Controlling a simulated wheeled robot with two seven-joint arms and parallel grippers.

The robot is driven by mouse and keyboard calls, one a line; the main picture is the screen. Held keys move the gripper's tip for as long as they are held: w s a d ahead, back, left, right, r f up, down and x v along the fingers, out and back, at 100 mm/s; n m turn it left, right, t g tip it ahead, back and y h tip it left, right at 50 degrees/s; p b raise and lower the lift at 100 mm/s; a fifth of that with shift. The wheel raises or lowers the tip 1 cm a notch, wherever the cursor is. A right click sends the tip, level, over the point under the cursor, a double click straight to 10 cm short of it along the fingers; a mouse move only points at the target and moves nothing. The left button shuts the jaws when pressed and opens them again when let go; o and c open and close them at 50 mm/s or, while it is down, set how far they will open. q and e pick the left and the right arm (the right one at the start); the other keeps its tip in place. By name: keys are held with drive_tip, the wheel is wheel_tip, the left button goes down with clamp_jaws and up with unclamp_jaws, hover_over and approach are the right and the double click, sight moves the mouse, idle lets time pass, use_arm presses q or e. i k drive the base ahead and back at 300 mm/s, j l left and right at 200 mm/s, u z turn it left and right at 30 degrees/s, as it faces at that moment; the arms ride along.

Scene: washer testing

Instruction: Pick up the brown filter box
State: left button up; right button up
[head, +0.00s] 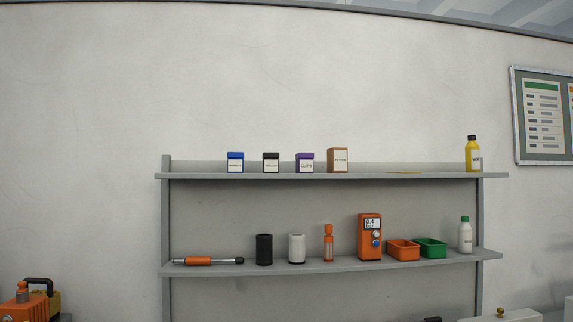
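A brown box (338,160) with a white label stands upright on the top shelf, right of the purple-topped box. Its label is too small to read. It is the only brown box in view. Neither of my grippers shows in the head view.
The grey shelf unit (400,177) stands against the wall. Blue (235,162), black (271,162) and purple (304,162) boxes stand left of the brown box. A yellow bottle (472,155) stands at the right end. The lower shelf holds several tools.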

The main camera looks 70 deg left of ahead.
sight(337, 159)
drive_tip(key=u, duration=1.95)
